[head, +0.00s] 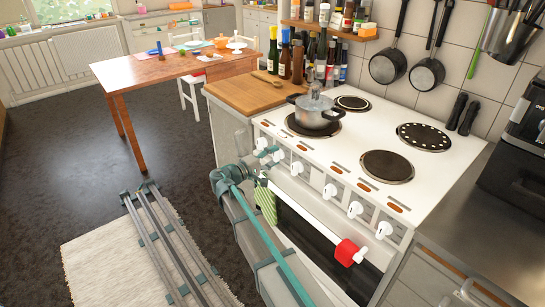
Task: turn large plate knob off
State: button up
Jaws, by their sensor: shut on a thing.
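The white cooker (350,137) has a row of white knobs along its sloping front panel. Several knobs show clearly, among them one near the left (296,169), one in the middle (330,191) and one at the right (383,230). My gripper (270,151) is at the left end of this row, shut on a knob there; its fingers hide most of that knob, so its angle cannot be told. I cannot read which knob serves the large plate. Black hot plates lie on top, the front right one (387,167) bare.
A lidded pot (314,112) stands on the front left plate, close above my gripper. A green striped towel (267,204) and a red item (348,253) hang at the oven front. A wooden worktop (247,93) adjoins on the left. The floor farther left is open.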

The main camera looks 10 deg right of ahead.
jog(key=o, duration=1.2)
jog(key=shift+c, duration=0.2)
jog(key=shift+a, duration=0.1)
jog(key=v, duration=1.2)
jog(key=shift+s, duration=0.1)
